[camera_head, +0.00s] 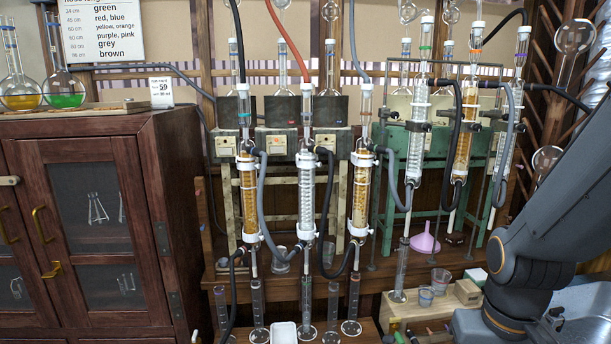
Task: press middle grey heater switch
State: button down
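A row of dark grey heaters (282,112) stands on a worn grey-cream stand behind the left group of glass columns. Pale cream switch plates show on the front. The left plate (226,146) is beside a column, the middle plate (277,145) is between two columns, and the right plate (325,142) is partly covered by a black hose. The switch positions are too small to tell. My arm (545,245) enters at the right, well away from the switch plates. My gripper is not visible.
Glass columns (307,190) with looping hoses (264,205) stand before the plates. A green stand (420,150) with more columns is to the right. A wooden cabinet (90,215) fills the left. Glass cylinders (258,305) and a white tray (284,332) are below.

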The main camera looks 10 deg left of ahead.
aim_at(273, 150)
jog(key=u, duration=0.55)
jog(key=k, duration=1.35)
jog(key=u, duration=1.1)
jog(key=i, duration=1.1)
jog(key=z, duration=0.3)
jog(key=i, duration=0.6)
jog(key=z, duration=1.05)
jog(key=i, duration=0.3)
jog(key=z, duration=0.25)
